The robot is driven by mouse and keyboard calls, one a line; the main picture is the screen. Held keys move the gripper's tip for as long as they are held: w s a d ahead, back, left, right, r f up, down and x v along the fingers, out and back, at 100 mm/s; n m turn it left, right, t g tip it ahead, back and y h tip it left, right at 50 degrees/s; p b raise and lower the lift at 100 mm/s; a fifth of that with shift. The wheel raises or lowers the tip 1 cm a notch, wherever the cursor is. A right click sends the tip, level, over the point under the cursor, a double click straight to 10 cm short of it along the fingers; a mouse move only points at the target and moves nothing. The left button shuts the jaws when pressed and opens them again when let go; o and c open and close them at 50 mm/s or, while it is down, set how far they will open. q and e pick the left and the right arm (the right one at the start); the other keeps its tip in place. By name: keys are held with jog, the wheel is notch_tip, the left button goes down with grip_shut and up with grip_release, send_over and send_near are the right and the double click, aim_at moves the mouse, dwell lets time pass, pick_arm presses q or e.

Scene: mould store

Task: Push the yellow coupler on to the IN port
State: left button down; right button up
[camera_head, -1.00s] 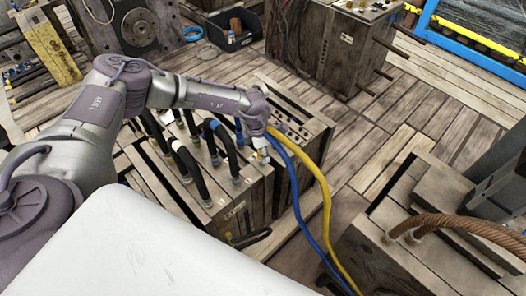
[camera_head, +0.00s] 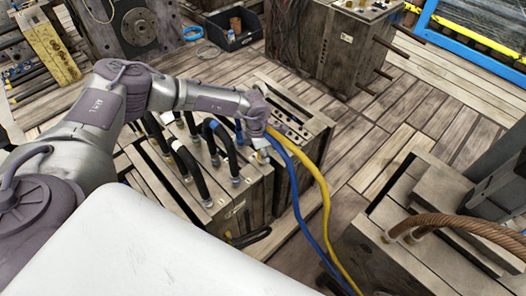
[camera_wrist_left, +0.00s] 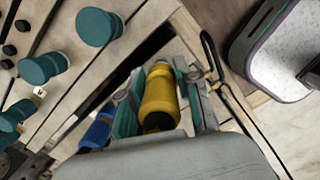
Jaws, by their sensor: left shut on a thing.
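The yellow coupler (camera_wrist_left: 160,95) is between the two fingers of my left gripper (camera_wrist_left: 161,105) in the left wrist view, and the gripper is shut on it. In the head view my left gripper (camera_head: 261,152) is small, low beside the top right end of the wooden-looking mould block (camera_head: 240,218). The yellow hose (camera_head: 322,190) runs from there down to the right. A blue coupler (camera_wrist_left: 98,131) shows left of the fingers in the wrist view. I cannot make out the IN port or whether the coupler touches it. My right gripper is not in view.
Black looped hoses (camera_head: 190,166) stand on the block's top, left of my gripper. A blue hose (camera_head: 297,205) runs beside the yellow one. Teal round fittings (camera_wrist_left: 98,27) sit left in the wrist view.

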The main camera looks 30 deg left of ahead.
pick_arm(q)
jog(key=shift+f+b, duration=0.45)
jog(key=shift+f, duration=0.1)
dwell(0.4)
jog(key=shift+f, duration=0.15)
jog(key=shift+f+b, duration=0.35)
jog(key=shift+f, duration=0.25)
dwell(1.7)
jog(key=c, duration=0.7)
grip_release()
jog(key=shift+r, duration=0.2)
jog(key=r, duration=0.7)
jog(key=shift+s+a+r, duration=0.2)
jog(key=shift+s+a, duration=0.15)
jog(key=shift+r, duration=0.15)
